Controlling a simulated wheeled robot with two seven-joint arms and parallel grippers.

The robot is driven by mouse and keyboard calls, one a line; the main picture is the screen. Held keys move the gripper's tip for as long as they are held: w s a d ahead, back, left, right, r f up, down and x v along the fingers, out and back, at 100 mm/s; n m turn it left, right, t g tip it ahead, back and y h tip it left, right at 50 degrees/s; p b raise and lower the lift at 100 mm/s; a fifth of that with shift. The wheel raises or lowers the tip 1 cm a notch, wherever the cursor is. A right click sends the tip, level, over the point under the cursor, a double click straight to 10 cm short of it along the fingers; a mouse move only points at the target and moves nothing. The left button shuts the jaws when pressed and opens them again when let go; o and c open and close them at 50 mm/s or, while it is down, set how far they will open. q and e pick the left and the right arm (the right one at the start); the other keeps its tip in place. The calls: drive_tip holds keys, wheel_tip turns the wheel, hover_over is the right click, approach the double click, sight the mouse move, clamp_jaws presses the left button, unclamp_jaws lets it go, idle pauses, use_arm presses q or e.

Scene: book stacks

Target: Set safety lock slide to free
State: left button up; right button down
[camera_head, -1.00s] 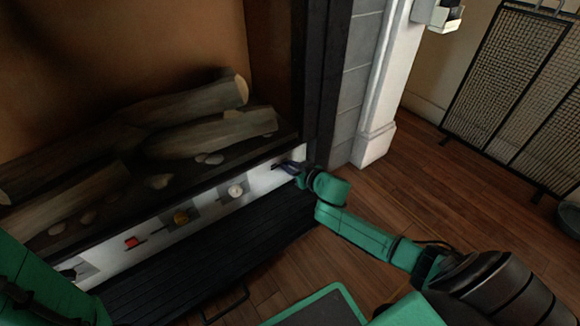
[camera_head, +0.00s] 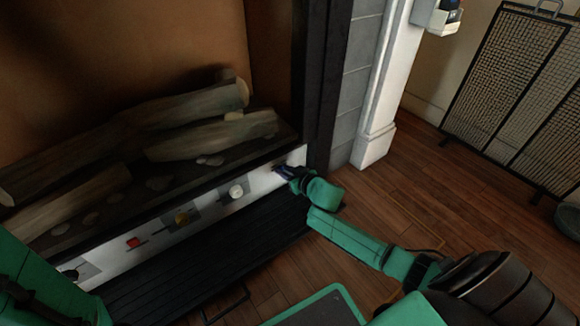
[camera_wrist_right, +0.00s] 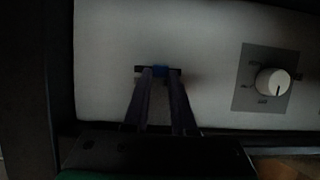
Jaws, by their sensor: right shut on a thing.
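The safety lock slide shows in the right wrist view as a small blue tab (camera_wrist_right: 160,71) in a short dark horizontal slot (camera_wrist_right: 139,69) on the pale control panel. It sits near the middle of the slot. My right gripper (camera_wrist_right: 161,73) is shut on it, with one dark finger on each side. In the head view, my right gripper (camera_head: 283,171) is at the right end of the panel (camera_head: 262,185) and hides the slide. My left arm shows at the lower left, but its gripper is out of view.
Logs (camera_head: 210,137) lie above the panel. A black ribbed surface (camera_head: 200,262) lies below. Wooden floor (camera_head: 420,185) is open at right.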

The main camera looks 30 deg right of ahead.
drive_tip(key=shift+s+a+f, duration=0.1)
drive_tip(key=shift+s+a, duration=0.1)
drive_tip(key=shift+a, duration=0.95)
drive_tip(key=c, duration=0.7)
unclamp_jaws()
